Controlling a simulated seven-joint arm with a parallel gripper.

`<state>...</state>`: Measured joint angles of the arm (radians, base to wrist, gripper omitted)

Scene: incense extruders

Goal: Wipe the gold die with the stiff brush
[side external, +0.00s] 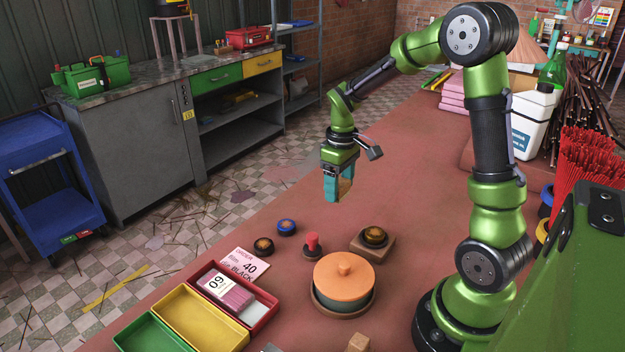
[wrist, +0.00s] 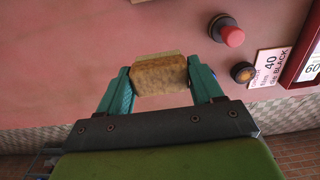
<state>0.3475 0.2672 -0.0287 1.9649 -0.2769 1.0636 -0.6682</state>
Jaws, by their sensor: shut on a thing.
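My gripper (side external: 337,193) is high above the red work surface, its teal fingers shut on a tan, wood-coloured block that looks like the stiff brush (side external: 345,187). A dark round die with a gold-brown top (side external: 375,235) sits on a square wooden block (side external: 361,247), apart from the gripper. I cannot tell for certain which is the gold die.
A red-handled stamp-like piece (side external: 312,243) and a blue round piece (side external: 287,227) stand between the two. An orange-lidded pot (side external: 344,284) is in front. Red, yellow and green trays (side external: 202,318) lie front left. The surface under the gripper is clear.

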